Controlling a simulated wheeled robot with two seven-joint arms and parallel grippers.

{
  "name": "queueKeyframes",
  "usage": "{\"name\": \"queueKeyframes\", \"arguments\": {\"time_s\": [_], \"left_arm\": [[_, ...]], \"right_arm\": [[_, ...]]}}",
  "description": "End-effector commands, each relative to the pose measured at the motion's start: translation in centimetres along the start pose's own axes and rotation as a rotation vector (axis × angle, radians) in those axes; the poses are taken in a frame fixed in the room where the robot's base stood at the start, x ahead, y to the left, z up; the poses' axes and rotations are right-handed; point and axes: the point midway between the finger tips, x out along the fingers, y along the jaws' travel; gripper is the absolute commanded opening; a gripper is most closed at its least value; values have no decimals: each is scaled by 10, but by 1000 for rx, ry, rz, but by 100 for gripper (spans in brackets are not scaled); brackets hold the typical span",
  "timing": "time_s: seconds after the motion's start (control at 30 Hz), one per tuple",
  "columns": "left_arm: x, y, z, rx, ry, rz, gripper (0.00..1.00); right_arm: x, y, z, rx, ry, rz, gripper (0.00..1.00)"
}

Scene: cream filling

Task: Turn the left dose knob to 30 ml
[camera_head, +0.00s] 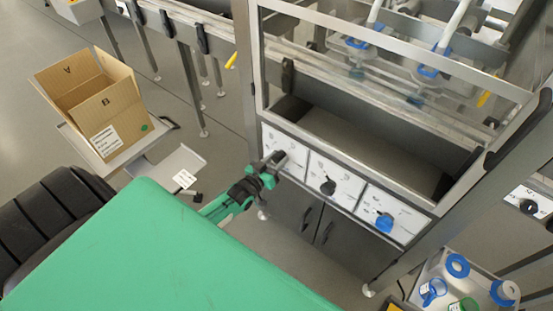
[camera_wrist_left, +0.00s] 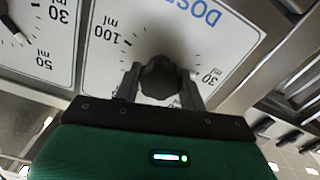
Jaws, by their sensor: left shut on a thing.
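The left dose knob (camera_wrist_left: 158,76) is black and round. It sits on a white dial panel (camera_wrist_left: 220,45) marked 100 ml and 30 ml, upside down in the left wrist view. My left gripper (camera_head: 272,165) reaches this left panel (camera_head: 285,146) in the head view and mostly hides the knob there. In the left wrist view its two dark fingers stand on either side of the knob, shut on it. The knob's pointer is not clear, so its setting cannot be read. My right gripper is not in view.
A middle panel with a black knob (camera_head: 328,187) and a right panel with a blue knob (camera_head: 384,222) continue the row. An open cardboard box (camera_head: 100,108) stands at the left. A tray with blue rings (camera_head: 425,268) is at lower right.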

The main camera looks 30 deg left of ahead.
Motion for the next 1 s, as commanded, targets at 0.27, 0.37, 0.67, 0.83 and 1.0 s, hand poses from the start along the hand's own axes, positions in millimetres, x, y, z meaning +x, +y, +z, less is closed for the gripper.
{"name": "queueKeyframes", "arguments": {"time_s": [0.27, 0.37, 0.67, 0.83, 1.0], "left_arm": [[-1, 0, 2, 0, -4, -1, 18], [-1, 0, 2, 0, -3, -1, 58], [-1, 0, 1, 1, -1, 0, 63], [-11, 0, 2, 0, -3, -1, 63], [-36, 0, 3, 0, -4, -1, 63]], "right_arm": [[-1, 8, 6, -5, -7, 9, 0], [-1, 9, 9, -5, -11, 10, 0], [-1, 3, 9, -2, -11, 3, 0], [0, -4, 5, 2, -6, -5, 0], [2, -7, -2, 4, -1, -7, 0]]}}
